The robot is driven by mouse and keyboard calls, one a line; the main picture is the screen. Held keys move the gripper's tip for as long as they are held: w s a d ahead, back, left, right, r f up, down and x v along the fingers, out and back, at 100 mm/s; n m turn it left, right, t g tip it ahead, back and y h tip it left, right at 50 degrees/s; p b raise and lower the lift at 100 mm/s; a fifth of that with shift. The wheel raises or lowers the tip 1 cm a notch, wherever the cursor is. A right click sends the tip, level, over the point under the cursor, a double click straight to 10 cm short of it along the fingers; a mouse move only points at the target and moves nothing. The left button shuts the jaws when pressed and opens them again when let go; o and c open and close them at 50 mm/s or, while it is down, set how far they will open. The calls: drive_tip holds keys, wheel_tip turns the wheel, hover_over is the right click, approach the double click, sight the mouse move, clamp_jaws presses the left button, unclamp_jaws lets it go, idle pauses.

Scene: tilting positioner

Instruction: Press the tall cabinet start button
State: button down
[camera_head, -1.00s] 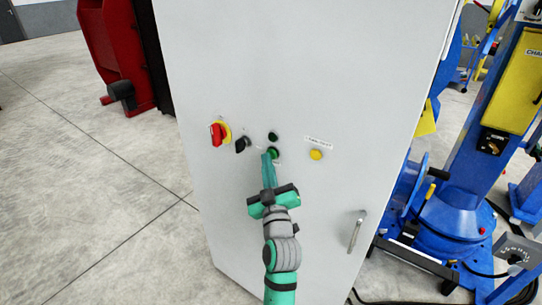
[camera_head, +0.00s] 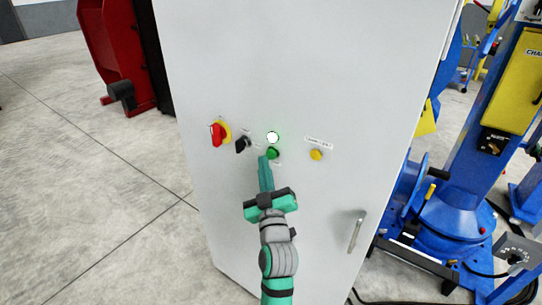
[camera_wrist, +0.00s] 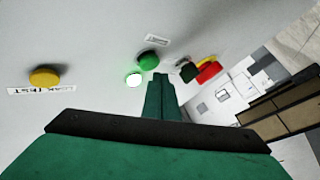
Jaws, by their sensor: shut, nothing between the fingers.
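The tall grey cabinet (camera_head: 310,75) stands in front of me. Its green button (camera_head: 273,153) is on the front face, with a small lit lamp (camera_head: 272,137) just above it, glowing white-green. My gripper (camera_head: 263,159) is shut and empty, its fingertips just left of and slightly below the green button in the head view. In the wrist view the green button (camera_wrist: 148,59) and the lit lamp (camera_wrist: 133,80) show beside the closed fingertips (camera_wrist: 160,77). The button is unobstructed in both views; I cannot tell the exact gap to the fingertips.
A red-and-yellow rotary switch (camera_head: 218,134) and a black selector (camera_head: 243,145) sit left of the green button. A labelled yellow button (camera_head: 316,155) is to its right. The door handle (camera_head: 356,232) sticks out lower right. Blue machinery (camera_head: 455,215) stands right; red equipment (camera_head: 110,50) left.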

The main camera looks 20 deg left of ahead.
drive_tip(key=shift+s+a, duration=0.3)
drive_tip(key=shift+s, duration=0.5)
drive_tip(key=shift+s+a, duration=0.25)
drive_tip(key=shift+s, duration=0.5)
drive_tip(key=shift+s+a, duration=0.3)
drive_tip(key=shift+s, duration=0.5)
drive_tip(key=s+d+f+m+h, duration=0.2)
drive_tip(key=s+d+f, duration=0.25)
drive_tip(key=f, duration=0.25)
drive_tip(key=s+d+f+m+g+h, duration=0.1)
drive_tip(key=s+d+f+m, duration=0.1)
drive_tip(key=s+d+f, duration=0.35)
drive_tip(key=s+d+f+m+h, duration=0.1)
drive_tip(key=s+d+f+h, duration=0.1)
drive_tip(key=s+f, duration=0.55)
drive_tip(key=s+d+f+m+g+h, duration=0.1)
drive_tip(key=s+d+f, duration=0.1)
drive_tip(key=s, duration=0.6)
drive_tip(key=s+d+f+m+g+h, duration=0.1)
drive_tip(key=s+d+f+m, duration=0.1)
drive_tip(key=s, duration=0.7)
drive_tip(key=s+d+f+m+g+h, duration=0.1)
drive_tip(key=s+d+f+m, duration=0.1)
drive_tip(key=s, duration=0.6)
drive_tip(key=shift+s+d+f, duration=0.15)
drive_tip(key=shift+d+f, duration=0.6)
